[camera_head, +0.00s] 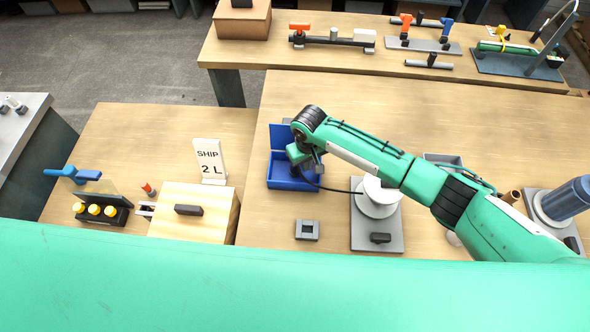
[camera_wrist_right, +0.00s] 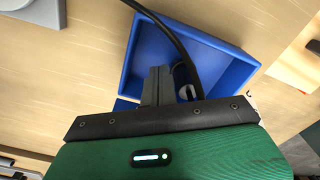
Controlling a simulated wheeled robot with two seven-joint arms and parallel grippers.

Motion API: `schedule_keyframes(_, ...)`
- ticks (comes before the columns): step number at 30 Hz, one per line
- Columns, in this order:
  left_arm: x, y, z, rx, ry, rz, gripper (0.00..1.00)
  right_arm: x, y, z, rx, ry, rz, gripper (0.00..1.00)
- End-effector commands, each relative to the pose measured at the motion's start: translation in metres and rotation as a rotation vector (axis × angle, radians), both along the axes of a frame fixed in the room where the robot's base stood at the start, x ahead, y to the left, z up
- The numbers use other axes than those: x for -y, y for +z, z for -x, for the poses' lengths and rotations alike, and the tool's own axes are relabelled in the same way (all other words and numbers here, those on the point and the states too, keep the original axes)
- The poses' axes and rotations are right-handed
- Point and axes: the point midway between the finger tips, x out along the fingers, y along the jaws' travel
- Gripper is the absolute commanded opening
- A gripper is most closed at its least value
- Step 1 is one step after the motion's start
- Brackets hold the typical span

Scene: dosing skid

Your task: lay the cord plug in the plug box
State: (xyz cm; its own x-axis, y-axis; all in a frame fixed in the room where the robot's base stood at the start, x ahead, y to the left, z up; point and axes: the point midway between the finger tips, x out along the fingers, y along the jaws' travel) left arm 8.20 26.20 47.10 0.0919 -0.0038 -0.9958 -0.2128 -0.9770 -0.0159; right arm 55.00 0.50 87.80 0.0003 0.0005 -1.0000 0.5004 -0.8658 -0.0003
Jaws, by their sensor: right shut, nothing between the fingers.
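The blue plug box (camera_head: 292,183) stands open on the table, its lid raised at the back. My right gripper (camera_head: 308,168) is over the box, pointing down into it. In the right wrist view the box (camera_wrist_right: 228,62) surrounds the fingers (camera_wrist_right: 160,84), which are shut and hold nothing. The black cord (camera_head: 338,190) runs from a white reel (camera_head: 378,196) into the box. In the right wrist view a dark rounded piece at the cord's end, likely the cord plug (camera_wrist_right: 180,73), shows beside the fingers, partly hidden. My left gripper is out of view.
A small grey socket block (camera_head: 307,230) sits in front of the box. The reel stands on a grey plate (camera_head: 365,236) to the right. A wooden box (camera_head: 196,212) and SHIP sign (camera_head: 210,160) stand left.

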Motion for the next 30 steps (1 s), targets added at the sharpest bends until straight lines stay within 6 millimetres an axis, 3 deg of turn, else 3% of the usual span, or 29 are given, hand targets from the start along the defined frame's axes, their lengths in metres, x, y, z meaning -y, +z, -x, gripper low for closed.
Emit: schedule_keyframes(30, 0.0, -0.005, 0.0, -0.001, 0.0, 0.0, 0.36, -0.042, 0.0, 0.0, 0.0, 0.0, 0.0, 0.0)
